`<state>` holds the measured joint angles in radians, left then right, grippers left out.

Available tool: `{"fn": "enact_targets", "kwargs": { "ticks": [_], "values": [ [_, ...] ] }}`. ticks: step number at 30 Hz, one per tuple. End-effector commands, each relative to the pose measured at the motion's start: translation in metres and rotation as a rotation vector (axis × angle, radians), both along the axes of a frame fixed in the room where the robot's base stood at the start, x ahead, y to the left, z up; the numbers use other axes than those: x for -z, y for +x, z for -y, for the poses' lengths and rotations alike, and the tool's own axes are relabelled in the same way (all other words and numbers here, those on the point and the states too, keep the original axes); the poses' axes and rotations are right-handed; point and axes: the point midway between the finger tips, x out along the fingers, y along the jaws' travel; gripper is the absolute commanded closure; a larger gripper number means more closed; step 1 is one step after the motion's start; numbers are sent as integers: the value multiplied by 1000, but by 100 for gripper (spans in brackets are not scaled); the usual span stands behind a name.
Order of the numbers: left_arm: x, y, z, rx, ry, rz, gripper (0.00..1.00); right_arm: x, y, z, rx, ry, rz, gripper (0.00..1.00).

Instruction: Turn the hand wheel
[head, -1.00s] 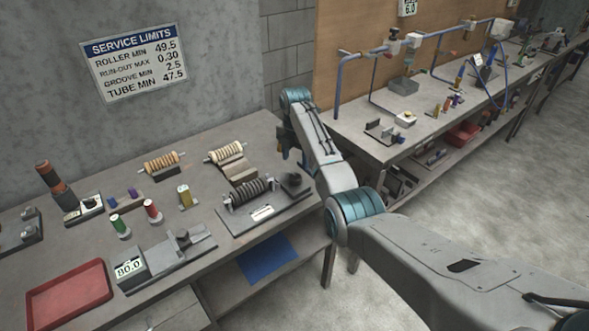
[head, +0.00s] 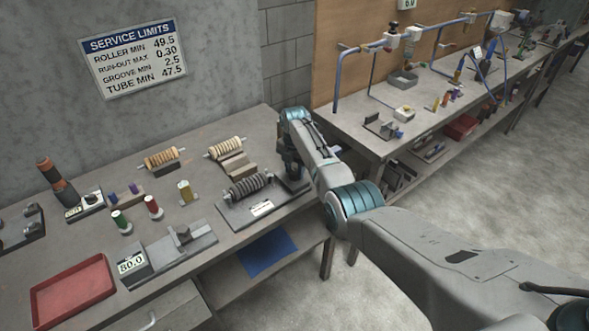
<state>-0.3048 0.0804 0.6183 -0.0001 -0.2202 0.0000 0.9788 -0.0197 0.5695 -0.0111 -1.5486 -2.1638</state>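A dark ribbed roller (head: 247,187) lies across a grey fixture plate (head: 235,218) near the bench's right end. In the earlier picture a dark round knob, which looks like the hand wheel, sits at the plate's right end. Now my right gripper (head: 293,172) points down over that spot and mostly hides it. The gripper is dark and small here; I cannot tell whether its fingers are open, shut or touching the wheel. My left gripper is not in view.
Two tan rollers (head: 225,148) rest on the bench behind. Colored spools, a gauge reading 80.0 (head: 132,264) and a red tray (head: 72,291) stand to the left. A second bench with blue pipes (head: 337,82) is at the right.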

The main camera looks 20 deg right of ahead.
Motion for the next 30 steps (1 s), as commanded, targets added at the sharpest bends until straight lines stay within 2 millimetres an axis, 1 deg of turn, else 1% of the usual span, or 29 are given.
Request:
{"fn": "enact_targets", "kwargs": {
  "ticks": [8,14,20,30],
  "values": [
    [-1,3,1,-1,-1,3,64,-1,0,0,16,0,0,86],
    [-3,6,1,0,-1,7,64,-1,0,0,93,1,1,86],
    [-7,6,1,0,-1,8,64,-1,1,0,243,0,1,86],
    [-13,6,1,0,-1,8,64,-1,1,0,564,0,1,86]
  ]
}}
